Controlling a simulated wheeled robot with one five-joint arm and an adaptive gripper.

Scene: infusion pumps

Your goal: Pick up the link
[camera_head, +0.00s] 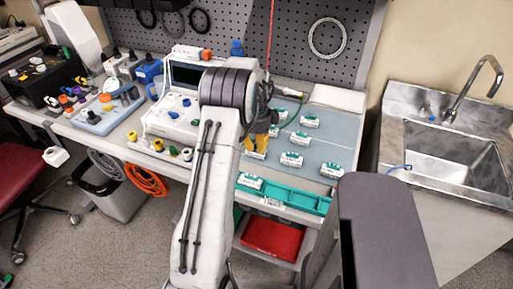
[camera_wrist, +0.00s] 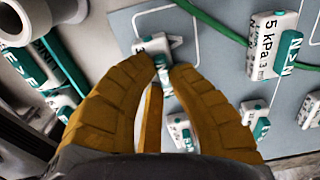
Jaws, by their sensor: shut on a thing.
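My gripper (camera_wrist: 163,63), with ribbed orange-brown fingers, is closed on a small white link (camera_wrist: 152,43) in the wrist view. The link has dark print and a teal part between the fingertips. In the head view my gripper (camera_head: 256,148) is low over the blue-grey mat (camera_head: 345,128), partly behind my arm, and I cannot make out the held link there. Whether it touches the mat is unclear. Similar white and teal links lie on the mat, including one at the back (camera_head: 310,121) and one nearer the front (camera_head: 291,160).
A teal tray (camera_head: 300,198) runs along the bench's front edge, with a white and teal link (camera_head: 251,181) at its left end. A green tube (camera_wrist: 217,30) crosses the mat near my gripper. White equipment stands left; a metal sink (camera_head: 455,155) is right.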

